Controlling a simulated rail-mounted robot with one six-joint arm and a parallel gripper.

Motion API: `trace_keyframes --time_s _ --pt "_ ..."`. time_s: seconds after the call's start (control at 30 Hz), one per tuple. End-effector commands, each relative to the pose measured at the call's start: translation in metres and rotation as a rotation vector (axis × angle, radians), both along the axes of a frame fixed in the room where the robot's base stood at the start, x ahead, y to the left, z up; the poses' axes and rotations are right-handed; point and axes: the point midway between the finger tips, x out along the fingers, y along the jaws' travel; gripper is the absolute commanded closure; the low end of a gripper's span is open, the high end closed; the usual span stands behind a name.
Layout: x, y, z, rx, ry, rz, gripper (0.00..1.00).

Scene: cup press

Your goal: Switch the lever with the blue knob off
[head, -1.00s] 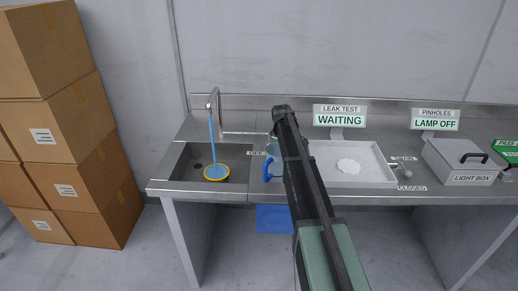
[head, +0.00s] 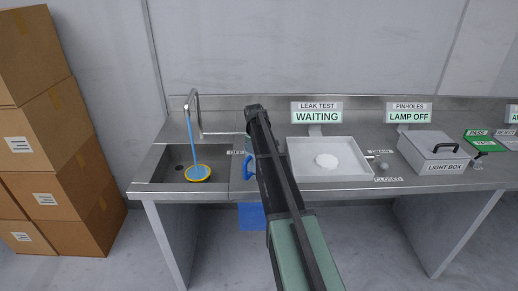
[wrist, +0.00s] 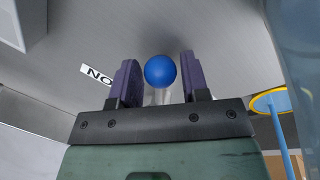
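The blue knob (wrist: 160,71) sits between the two purple fingers of my gripper (wrist: 159,84) in the wrist view. A thin gap shows on both sides of it, so the gripper looks open around it. A pale lever stem shows dimly below the knob. In the head view my arm hides the knob and lever. An OFF label (head: 236,153) lies left of my arm, and a label reading ON upside down (wrist: 97,74) shows in the wrist view. Water (head: 195,150) runs from the faucet (head: 192,108) into a yellow-rimmed blue vessel (head: 198,173) in the sink.
A white tray (head: 345,168) with a white piece and a grey box marked LIGHT BOX (head: 433,152) stand to the right. Cardboard boxes (head: 40,130) are stacked at the left.

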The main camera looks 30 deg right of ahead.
Motion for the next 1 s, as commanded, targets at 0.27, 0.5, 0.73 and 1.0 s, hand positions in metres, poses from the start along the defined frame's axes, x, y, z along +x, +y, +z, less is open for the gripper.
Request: trace_keyframes --time_s 0.27,0.5,0.73,1.0 --pt "0.0 0.0 0.0 0.0 0.0 0.001 0.42" --pt "-0.001 0.002 0.015 0.0 0.0 0.001 0.42" --pt "-0.004 0.01 0.07 0.0 0.0 0.0 0.42" --pt "-0.008 0.019 0.109 0.0 0.0 0.001 0.42"
